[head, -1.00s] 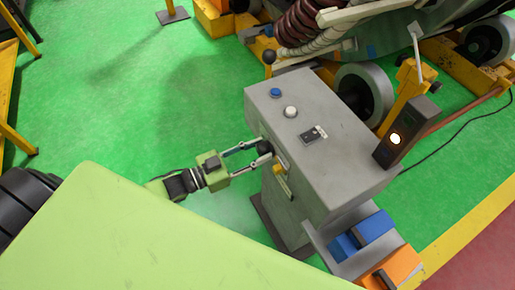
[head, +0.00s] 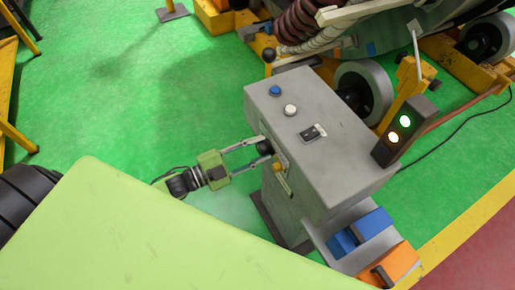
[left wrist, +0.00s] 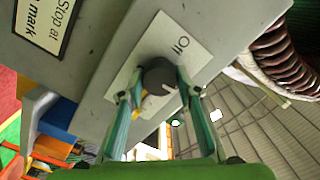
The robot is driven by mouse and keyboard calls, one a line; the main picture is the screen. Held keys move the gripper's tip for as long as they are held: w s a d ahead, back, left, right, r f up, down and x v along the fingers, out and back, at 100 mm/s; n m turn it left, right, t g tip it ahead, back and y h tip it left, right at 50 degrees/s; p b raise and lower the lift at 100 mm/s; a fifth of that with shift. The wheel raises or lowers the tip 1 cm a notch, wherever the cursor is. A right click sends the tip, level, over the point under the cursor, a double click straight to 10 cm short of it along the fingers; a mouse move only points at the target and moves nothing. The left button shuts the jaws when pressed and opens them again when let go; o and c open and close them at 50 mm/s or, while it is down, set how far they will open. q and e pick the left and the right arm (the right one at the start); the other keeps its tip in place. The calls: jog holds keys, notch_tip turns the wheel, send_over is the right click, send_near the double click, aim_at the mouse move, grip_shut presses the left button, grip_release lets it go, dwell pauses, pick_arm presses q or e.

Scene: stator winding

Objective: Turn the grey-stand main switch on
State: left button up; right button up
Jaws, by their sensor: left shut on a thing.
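The grey stand (head: 330,165) stands right of centre in the head view. Its main switch, a round black knob (head: 265,148), is on the stand's left side. In the left wrist view the knob (left wrist: 160,76) sits on a white plate (left wrist: 187,48) with "Off" lettering near one corner. My left gripper (head: 258,148) is shut on the knob, one finger on each side. Its fingers (left wrist: 159,86) also show in the left wrist view. The fingers partly hide the plate's other markings. My right gripper is in neither view.
A blue button, a white button and a small switch are on the stand's top. A yellow part (head: 278,167) sits below the knob. Green floor lies open to the left.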

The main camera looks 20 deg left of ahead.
pick_arm(q)
jog(key=shift+m, duration=0.4)
jog(key=o, duration=1.1)
jog(key=v, duration=1.2)
jog(key=shift+f, duration=0.1)
